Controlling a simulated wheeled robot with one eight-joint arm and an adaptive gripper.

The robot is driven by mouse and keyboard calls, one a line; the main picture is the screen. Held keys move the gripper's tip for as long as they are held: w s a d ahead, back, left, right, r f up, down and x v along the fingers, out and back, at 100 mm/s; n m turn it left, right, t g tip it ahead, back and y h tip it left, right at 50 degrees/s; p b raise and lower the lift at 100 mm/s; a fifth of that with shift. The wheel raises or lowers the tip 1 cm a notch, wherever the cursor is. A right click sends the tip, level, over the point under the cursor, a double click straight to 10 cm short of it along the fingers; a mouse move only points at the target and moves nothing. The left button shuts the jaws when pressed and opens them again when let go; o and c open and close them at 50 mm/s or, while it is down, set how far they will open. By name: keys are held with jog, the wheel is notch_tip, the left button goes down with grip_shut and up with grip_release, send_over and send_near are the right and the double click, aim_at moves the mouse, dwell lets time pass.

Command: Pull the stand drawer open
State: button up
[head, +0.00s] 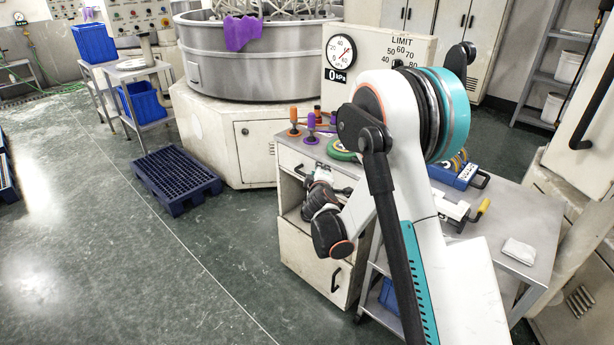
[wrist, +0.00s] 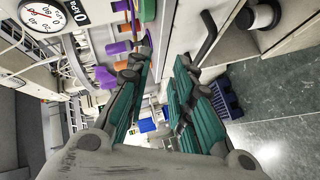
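The stand (head: 307,252) is a pale cabinet with a grey top, a drawer (head: 289,160) under the top, an open compartment and a lower front. The drawer looks closed; my gripper hides part of its front in the head view. My gripper (head: 322,178) is in front of the stand at about drawer height. In the wrist view my gripper (wrist: 163,62) is open, its teal fingers apart and nothing between them. A black bar handle (wrist: 208,35) on a pale front lies just beyond the right finger. I cannot tell whether they touch.
The lower front has a black handle (head: 336,280). A grey table (head: 535,225) stands to the right. A blue pallet (head: 175,178) lies left; floor between is clear.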

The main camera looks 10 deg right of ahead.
notch_tip(320, 180, down, 10)
jog(key=w+a+n+t+y, duration=0.1)
jog(key=w+a+n+t, duration=0.1)
jog(key=a+n, duration=0.1)
jog(key=w+b, duration=0.1)
jog(key=w, duration=0.3)
jog(key=w+d+f+b, duration=0.1)
jog(key=w, duration=0.4)
jog(key=w+d+f+b, duration=0.1)
jog(key=w, duration=0.3)
jog(key=shift+w+d+f+b, duration=0.1)
jog(key=shift+w+f+b, duration=0.05)
jog(key=shift+f+b, duration=0.15)
grip_shut()
